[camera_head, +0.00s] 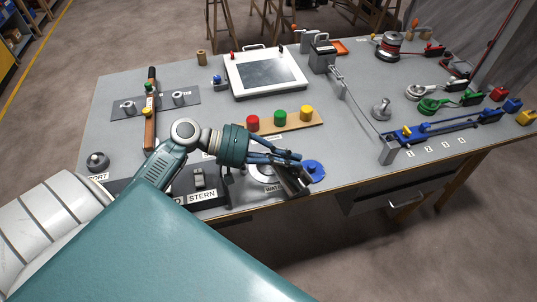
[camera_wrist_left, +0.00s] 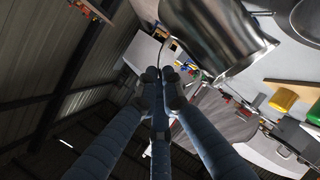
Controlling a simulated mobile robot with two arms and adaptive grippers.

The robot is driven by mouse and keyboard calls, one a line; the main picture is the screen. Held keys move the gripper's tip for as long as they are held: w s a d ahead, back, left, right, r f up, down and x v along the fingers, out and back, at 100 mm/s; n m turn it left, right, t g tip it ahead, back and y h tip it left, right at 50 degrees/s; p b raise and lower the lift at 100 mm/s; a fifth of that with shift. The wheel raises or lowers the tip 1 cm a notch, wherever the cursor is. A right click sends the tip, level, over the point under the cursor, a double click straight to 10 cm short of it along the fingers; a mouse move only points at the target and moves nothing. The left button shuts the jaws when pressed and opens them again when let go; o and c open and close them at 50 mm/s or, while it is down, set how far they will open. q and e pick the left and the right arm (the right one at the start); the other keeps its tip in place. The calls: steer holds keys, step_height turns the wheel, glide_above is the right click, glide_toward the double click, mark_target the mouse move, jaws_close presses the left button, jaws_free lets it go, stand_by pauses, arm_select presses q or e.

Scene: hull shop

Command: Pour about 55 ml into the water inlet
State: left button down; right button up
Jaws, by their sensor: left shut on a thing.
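My left gripper (camera_head: 292,158) reaches in from the left over the front edge of the bench. It is shut on a shiny metal jug (camera_head: 291,181), which hangs tilted below its fingers. In the left wrist view the fingers (camera_wrist_left: 162,85) are closed together and the jug (camera_wrist_left: 222,35) fills the upper part. The jug's contents are hidden. The water inlet (camera_head: 262,171) shows as a pale ring behind its partly covered label, just left of the jug; the gripper hides part of it. A round blue cap (camera_head: 315,170) lies right of the jug. My right gripper is out of view.
A board with red, green and yellow knobs (camera_head: 291,123) lies just behind the gripper. A stern switch box (camera_head: 199,187) is to its left. A white-framed panel (camera_head: 264,73) lies farther back. A blue rail (camera_head: 440,128) is at right.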

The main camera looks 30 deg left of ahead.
arm_select(q)
steer(key=shift+w+a+n+h+b, duration=0.15)
steer(key=shift+a+n+h+b, duration=0.15)
steer(key=shift+a+h+b, duration=0.15)
steer(key=shift+w+a+r+n+h+b, duration=0.2)
steer(key=shift+a+b, duration=0.15)
steer(key=shift+a, duration=0.2)
steer(key=shift+w+a+r+n+h+b, duration=0.1)
steer(key=shift+a+n+h+b, duration=0.1)
steer(key=shift+a+b, duration=0.3)
steer(key=shift+w+a+r+n+h+b, duration=0.15)
steer(key=shift+a+n+b, duration=0.1)
steer(key=shift+a, duration=0.35)
steer(key=shift+d+r+t, duration=0.1)
steer(key=shift+d+t, duration=0.15)
steer(key=shift+t, duration=0.05)
steer(key=shift+w+a+r+n+h+b, duration=0.15)
steer(key=shift+a+n+h+b, duration=0.3)
steer(key=shift+a+h+b, duration=0.15)
stand_by(0.8)
steer(key=shift+d, duration=0.1)
steer(key=shift+a+r+n+t+b, duration=0.1)
steer(key=shift+a+n+t+b, duration=0.2)
steer(key=shift+b, duration=0.15)
stand_by(0.3)
